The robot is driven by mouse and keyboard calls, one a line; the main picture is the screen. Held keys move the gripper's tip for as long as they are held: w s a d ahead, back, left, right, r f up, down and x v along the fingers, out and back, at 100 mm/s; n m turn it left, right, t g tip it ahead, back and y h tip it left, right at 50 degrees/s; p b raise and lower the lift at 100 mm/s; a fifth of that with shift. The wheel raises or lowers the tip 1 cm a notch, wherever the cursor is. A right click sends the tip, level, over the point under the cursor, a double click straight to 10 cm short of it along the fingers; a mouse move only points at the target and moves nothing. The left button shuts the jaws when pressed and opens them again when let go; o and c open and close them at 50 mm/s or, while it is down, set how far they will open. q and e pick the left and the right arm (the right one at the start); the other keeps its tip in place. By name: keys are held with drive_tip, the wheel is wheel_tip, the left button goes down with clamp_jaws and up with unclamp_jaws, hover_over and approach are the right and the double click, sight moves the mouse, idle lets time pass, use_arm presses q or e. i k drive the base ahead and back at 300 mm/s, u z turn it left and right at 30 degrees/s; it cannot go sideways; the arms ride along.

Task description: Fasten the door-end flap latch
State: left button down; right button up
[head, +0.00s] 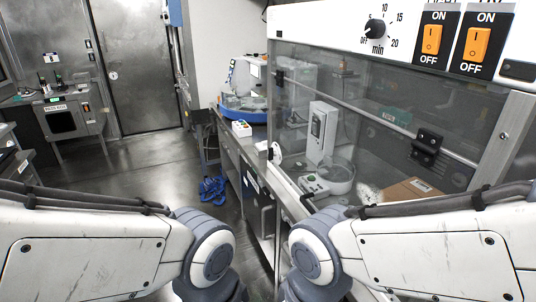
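The clear front panel (345,75) of a bench enclosure fills the right of the head view. A black latch-like fitting (427,141) sits on its near right part. A smaller dark fitting (279,77) is at its far left edge, towards the room's metal door (138,65). Low at that far end is a white and black fitting (273,153). I cannot tell which of these is the flap latch or whether any is fastened. My two arms show only as white links and grey joints at the bottom. Both grippers are out of view.
A timer knob (376,29) and two orange switches are above. A blue coil (213,189) lies on the floor. The floor at left is mostly clear.

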sight(271, 153)
drive_tip(key=k, duration=0.55)
drive_tip(key=u, duration=0.75)
drive_tip(key=i, duration=1.65)
drive_tip(key=z, duration=0.15)
